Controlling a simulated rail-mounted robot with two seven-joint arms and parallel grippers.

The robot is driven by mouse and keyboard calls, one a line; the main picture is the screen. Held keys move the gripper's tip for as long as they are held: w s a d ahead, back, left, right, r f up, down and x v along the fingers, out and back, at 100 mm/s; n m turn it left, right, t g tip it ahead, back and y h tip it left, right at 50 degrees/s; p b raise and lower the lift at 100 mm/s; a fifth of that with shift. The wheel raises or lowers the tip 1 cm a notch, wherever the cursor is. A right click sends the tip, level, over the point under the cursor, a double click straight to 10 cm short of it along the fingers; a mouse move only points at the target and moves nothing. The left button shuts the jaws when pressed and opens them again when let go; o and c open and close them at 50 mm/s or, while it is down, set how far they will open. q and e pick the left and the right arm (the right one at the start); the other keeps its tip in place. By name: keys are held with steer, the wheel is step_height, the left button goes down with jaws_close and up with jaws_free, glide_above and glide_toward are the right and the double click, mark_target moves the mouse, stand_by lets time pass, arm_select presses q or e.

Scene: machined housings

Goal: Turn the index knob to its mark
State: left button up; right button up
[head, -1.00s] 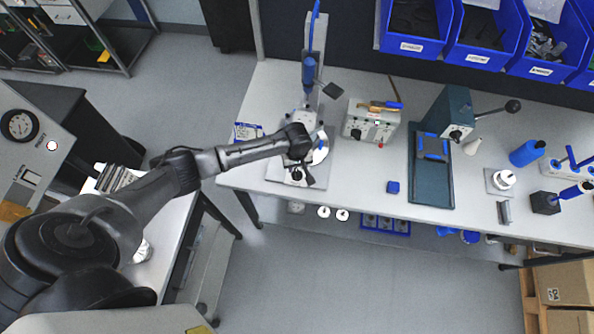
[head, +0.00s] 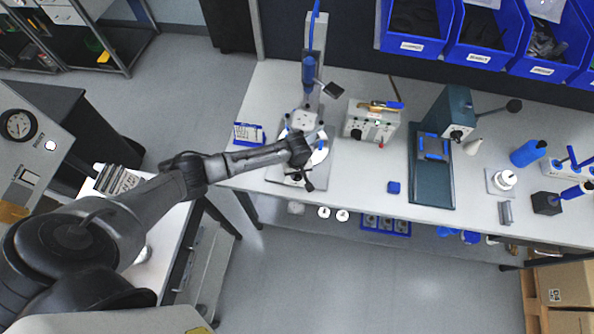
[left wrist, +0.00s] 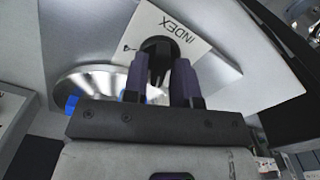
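The index knob (left wrist: 159,47) is black and round. It sits on a pale plate (left wrist: 192,36) lettered INDEX, which appears turned in the left wrist view. My left gripper (left wrist: 161,60) has its two dark fingers close together on either side of the knob, and they appear shut on it. The faces where they touch are hidden. In the head view my left gripper (head: 303,180) is at the front of the fixture (head: 320,172) on the bench, below its silver disc (head: 319,156). The knob's pointer and mark are not clear. My right gripper is not in view.
A blue-handled column (head: 309,72) rises behind the disc. A white box with dials (head: 371,122) and a green press (head: 432,180) stand to the right. A blue-framed card (head: 248,134) lies at the left.

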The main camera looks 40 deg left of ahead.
arm_select(q)
jaws_close()
steer(key=shift+r+m+p, duration=0.15)
steer(key=shift+m+p, duration=0.35)
steer(key=shift+m, duration=0.1)
steer(key=shift+m+p, duration=0.6)
steer(key=shift+m, duration=0.6)
steer(key=m+p, duration=0.1)
steer(key=m, duration=0.2)
steer(key=shift+m, duration=1.1)
steer(key=shift+o, duration=1.4)
jaws_free()
